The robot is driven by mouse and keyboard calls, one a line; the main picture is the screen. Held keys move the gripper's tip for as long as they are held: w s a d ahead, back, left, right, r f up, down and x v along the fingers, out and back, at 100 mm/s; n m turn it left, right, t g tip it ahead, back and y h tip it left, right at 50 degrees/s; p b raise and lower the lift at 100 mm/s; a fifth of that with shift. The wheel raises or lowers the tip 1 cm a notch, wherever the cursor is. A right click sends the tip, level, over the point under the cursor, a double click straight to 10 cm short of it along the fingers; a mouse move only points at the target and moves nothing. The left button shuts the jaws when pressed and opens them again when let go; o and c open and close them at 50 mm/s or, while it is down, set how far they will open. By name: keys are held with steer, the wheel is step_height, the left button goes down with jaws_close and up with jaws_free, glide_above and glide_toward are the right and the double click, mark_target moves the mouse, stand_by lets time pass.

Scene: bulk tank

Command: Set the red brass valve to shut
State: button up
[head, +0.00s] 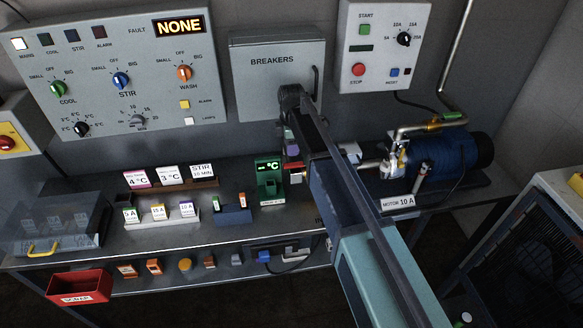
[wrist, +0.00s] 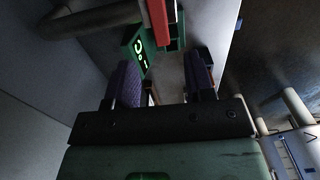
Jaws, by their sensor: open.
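A red handle (head: 293,166), which looks like that of the red brass valve, shows just right of the green °C display in the head view, partly hidden by my arm. In the wrist view the red handle (wrist: 159,24) is a bar at the top edge, cut off by the frame. A grey pipe (wrist: 95,18) runs beside it. The valve body is hidden, and I cannot tell its setting. My gripper (head: 292,148) is above the handle in the head view. In the wrist view its purple fingers (wrist: 161,68) are apart with nothing between them.
The green display box (head: 269,180) stands close to the left. The breaker box (head: 278,78) is on the wall behind. Label stands (head: 165,218) occupy the bench at left.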

mark_target(292, 164)
step_height(292, 164, down, 8)
steer(key=b, duration=0.6)
steer(key=shift+r, duration=0.25)
jaws_close()
